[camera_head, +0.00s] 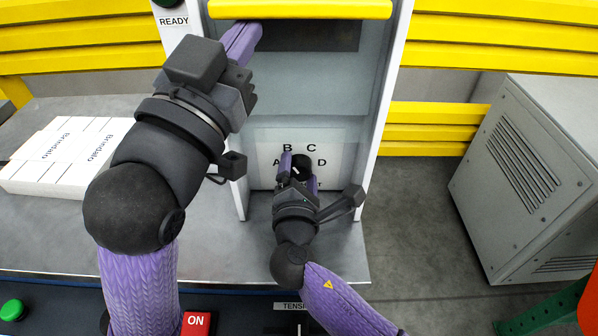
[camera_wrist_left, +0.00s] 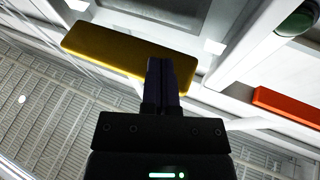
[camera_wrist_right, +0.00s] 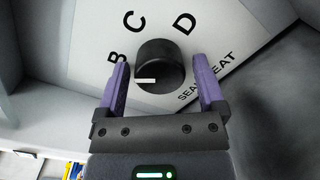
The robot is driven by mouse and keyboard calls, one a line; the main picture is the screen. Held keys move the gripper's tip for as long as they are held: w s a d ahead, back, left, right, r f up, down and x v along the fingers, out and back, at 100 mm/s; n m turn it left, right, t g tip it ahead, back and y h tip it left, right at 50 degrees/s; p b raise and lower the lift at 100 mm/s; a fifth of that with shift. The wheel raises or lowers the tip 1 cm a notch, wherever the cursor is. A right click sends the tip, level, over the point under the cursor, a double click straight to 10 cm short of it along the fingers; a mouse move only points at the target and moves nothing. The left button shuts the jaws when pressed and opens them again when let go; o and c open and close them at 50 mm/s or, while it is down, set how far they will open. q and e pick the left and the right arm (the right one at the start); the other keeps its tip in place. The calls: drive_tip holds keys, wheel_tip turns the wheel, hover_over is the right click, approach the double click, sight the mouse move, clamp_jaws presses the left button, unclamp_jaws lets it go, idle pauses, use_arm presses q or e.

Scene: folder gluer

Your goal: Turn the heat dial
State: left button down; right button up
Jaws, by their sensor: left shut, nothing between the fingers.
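The heat dial is a round black knob (camera_wrist_right: 164,62) with a white pointer mark, on a white plate (camera_wrist_right: 225,60) lettered B, C, D and "SEAM HEAT". In the right wrist view the pointer lies toward the picture's left, on the B side. The dial also shows in the head view (camera_head: 302,162), partly covered. My right gripper (camera_wrist_right: 160,72) is open, with one finger on each side of the dial. Gaps show beside the knob; I cannot tell its depth between the fingers. My left gripper (camera_head: 246,38) is shut and empty, close to the yellow bar (camera_head: 300,9); contact is unclear.
White frame posts (camera_head: 382,110) flank the dial's recess. White cartons (camera_head: 65,155) lie on the metal table (camera_head: 210,245) at left. A grey cabinet (camera_head: 530,180) stands at right.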

drive_tip(key=c, duration=1.1)
drive_tip(key=shift+o, duration=0.2)
drive_tip(key=shift+m, duration=0.3)
drive_tip(key=m, duration=0.4)
drive_tip(key=shift+m, duration=2.7)
drive_tip(key=o, duration=1.3)
drive_tip(key=shift+y, duration=0.3)
